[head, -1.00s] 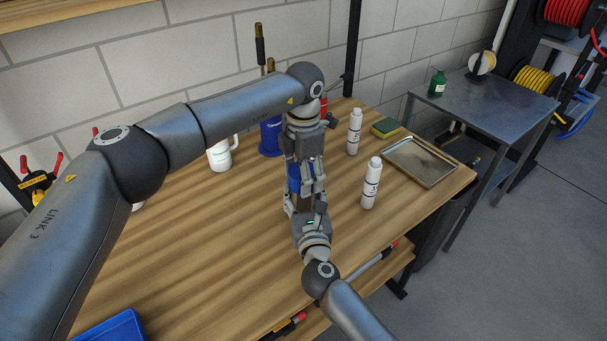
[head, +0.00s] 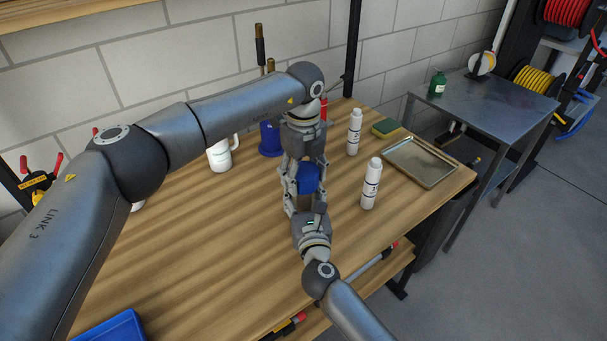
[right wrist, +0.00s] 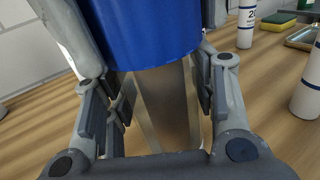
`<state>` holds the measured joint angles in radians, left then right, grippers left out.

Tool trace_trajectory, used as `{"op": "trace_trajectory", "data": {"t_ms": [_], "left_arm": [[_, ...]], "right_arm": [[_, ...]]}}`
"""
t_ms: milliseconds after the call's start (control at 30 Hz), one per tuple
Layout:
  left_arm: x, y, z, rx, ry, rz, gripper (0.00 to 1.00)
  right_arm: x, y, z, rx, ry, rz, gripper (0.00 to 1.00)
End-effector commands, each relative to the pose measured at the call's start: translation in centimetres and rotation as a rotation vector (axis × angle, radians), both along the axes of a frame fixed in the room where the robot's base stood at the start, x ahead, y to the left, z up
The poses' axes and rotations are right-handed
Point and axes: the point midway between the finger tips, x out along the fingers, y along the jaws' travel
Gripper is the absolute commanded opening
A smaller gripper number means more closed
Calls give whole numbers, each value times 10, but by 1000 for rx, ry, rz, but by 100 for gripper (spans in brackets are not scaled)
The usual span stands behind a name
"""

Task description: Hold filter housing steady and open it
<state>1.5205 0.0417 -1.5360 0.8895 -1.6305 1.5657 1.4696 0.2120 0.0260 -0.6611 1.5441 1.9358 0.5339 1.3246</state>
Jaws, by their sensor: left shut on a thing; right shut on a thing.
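The exact contacts and the housing's far side are hidden, and I cannot tell whether the cap is loose.
Two white bottles (head: 371,183) (head: 354,132) stand right of the grippers, with a metal tray (head: 419,184) and a sponge (head: 386,127) beyond. A white jug (head: 220,153) and another blue object (head: 270,138) stand behind left. The bench's left middle is clear.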

Motion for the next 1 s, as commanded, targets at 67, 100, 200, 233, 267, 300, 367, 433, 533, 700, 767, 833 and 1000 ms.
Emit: {"op": "trace_trajectory", "data": {"t_ms": [67, 100, 200, 233, 267, 300, 367, 433, 533, 700, 767, 833, 1000], "left_arm": [[0, 0, 0, 0, 0, 132, 30], [0, 0, 0, -1, -1, 200, 30], [0, 0, 0, -1, -1, 370, 30], [0, 0, 0, -1, -1, 422, 30], [0, 0, 0, -1, -1, 472, 30], [0, 0, 0, -1, 0, 537, 30], [0, 0, 0, -1, 0, 626, 30], [0, 0, 0, -1, -1, 712, 30], [0, 0, 0, -1, -1, 795, 30], [0, 0, 1, -1, -1, 786, 30], [0, 0, 1, -1, -1, 789, 30], [0, 0, 1, -1, -1, 788, 30], [0, 0, 1, -1, -1, 787, 30]], "right_arm": [[0, 0, -2, 1, 3, 0, 0], [0, 0, -2, 1, 3, 0, 0], [0, 0, -2, 1, 3, 1, 0], [0, 0, -2, 1, 3, 1, 0], [0, 0, -2, 1, 3, 1, 0], [0, 0, -2, 1, 3, 1, 0], [0, 0, -2, 1, 3, 1, 0], [0, 0, -2, 1, 3, 1, 0], [-1, 0, -2, 1, 3, 1, 0], [-1, 0, -2, 1, 3, 1, 0], [-1, 0, -2, 1, 3, 1, 0], [0, 0, -2, 1, 3, 1, 0], [0, 0, -2, 1, 3, 1, 0]]}}
